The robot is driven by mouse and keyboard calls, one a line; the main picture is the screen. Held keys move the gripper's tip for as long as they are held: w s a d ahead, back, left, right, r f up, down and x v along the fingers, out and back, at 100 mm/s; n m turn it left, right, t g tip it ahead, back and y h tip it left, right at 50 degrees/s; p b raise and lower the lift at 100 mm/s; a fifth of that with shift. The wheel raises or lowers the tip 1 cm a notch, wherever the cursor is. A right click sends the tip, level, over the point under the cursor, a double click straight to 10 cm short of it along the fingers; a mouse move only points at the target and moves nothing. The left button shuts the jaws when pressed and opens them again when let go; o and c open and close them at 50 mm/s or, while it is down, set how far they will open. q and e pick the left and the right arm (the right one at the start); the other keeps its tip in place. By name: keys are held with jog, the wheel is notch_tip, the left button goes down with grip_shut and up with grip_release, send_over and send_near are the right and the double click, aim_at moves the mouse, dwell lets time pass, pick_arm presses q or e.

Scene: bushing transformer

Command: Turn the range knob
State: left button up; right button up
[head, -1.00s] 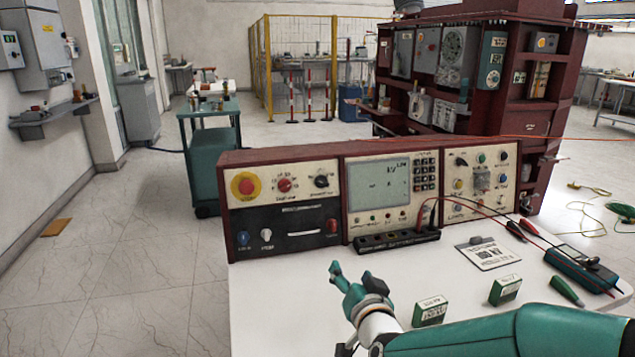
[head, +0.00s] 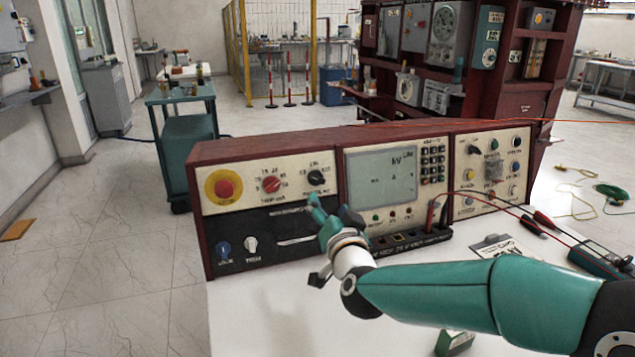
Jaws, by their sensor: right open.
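The test console (head: 194,215) is a dark red case with cream panels on the white table. Its left panel carries a black rotary knob (head: 317,177) and, to the left of it, a red knob (head: 271,184) with printed marks around it. The labels are too small to read, so I cannot tell which is the range knob. My right gripper (head: 328,209) is open and empty, in front of the panel just below the black knob. One teal fingertip appears close under that knob; contact cannot be judged. My left gripper is out of view.
A red emergency button (head: 224,188) sits at the panel's left end. A display (head: 383,175) is right of the knobs. Red leads cross the table to a teal meter (head: 600,262). A green box (head: 455,341) lies below my right arm. The table's front left is clear.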

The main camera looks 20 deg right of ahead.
aim_at(318, 182)
jog(key=w, duration=0.7)
jog(key=w+d+p, duration=0.1)
jog(key=w, duration=0.3)
jog(key=shift+w+d, duration=0.1)
jog(key=shift+w, duration=0.15)
jog(key=c, duration=1.1)
